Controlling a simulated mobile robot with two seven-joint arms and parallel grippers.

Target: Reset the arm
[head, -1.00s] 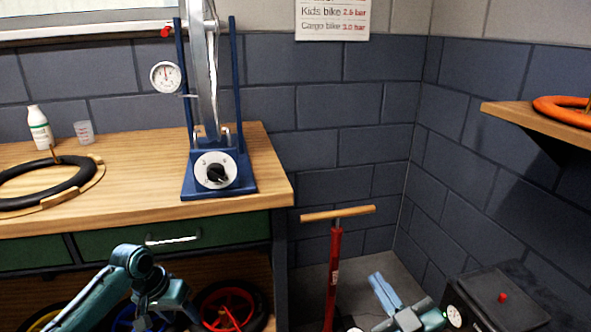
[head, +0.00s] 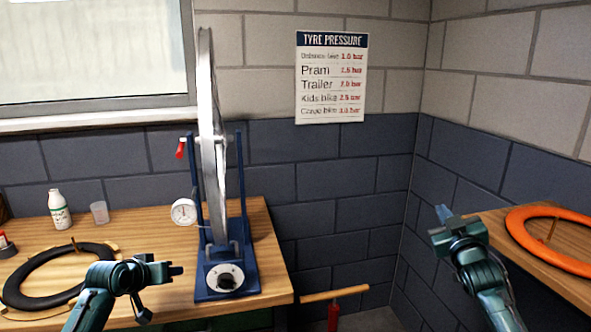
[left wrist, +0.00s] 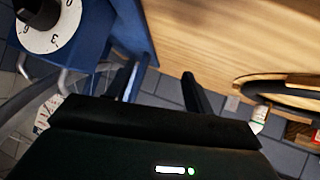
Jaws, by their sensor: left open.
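My left gripper (head: 172,285) is in front of the workbench, near the blue truing stand's base, with nothing seen in its jaws. In the left wrist view its two dark fingers (left wrist: 162,88) are apart, with the bench edge and the blue stand beyond. My right gripper (head: 443,213) is raised at the right, pointing up, beside the wooden shelf. No object shows in it, but its finger gap is too small to make out.
The blue stand (head: 226,279) holds a wheel (head: 211,140) on the workbench (head: 150,240). A black tyre (head: 25,290), white bottle (head: 60,210) and cup (head: 99,212) are to its left. An orange tyre (head: 520,238) lies on the right shelf (head: 560,279). A red pump (head: 333,312) stands between.

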